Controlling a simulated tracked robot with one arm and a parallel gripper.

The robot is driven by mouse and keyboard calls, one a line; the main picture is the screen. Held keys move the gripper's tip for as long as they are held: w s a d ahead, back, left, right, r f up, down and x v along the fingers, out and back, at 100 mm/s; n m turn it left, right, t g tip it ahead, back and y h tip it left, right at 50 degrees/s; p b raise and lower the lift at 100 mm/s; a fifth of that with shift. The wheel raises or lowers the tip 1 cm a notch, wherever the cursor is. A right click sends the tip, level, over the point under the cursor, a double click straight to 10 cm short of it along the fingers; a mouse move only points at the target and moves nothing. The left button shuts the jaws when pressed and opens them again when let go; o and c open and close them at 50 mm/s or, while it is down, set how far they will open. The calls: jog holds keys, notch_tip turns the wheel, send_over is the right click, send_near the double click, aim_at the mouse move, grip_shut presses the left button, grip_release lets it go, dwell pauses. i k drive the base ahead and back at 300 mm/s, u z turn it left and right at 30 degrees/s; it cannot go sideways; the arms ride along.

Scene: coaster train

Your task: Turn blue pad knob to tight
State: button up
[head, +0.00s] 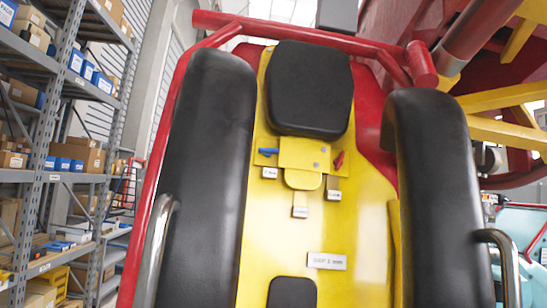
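The blue pad knob (268,151) is a small blue handle on the left side of a yellow plate (300,154), just below the black headrest pad (309,88) of a coaster seat. It lies roughly horizontal, its end pointing left. A red knob (339,160) sits on the right side of the same plate and is tilted. Small labels hang below, one under the blue knob (270,173), one under the red knob (333,195) and one in the middle (300,212); their print is too small to read. My gripper is not visible, and nothing touches the blue knob.
Thick black shoulder restraints stand left (205,180) and right (440,200) of the yellow seat back (345,230). A red tube frame (290,35) runs around the top. Shelves with boxes (60,150) are at the left. The space before the knob plate looks clear.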

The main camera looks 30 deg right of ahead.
aim_at(268, 152)
jog(key=k, duration=0.95)
jog(key=z, duration=0.6)
jog(key=i, duration=1.75)
jog(key=u, duration=0.1)
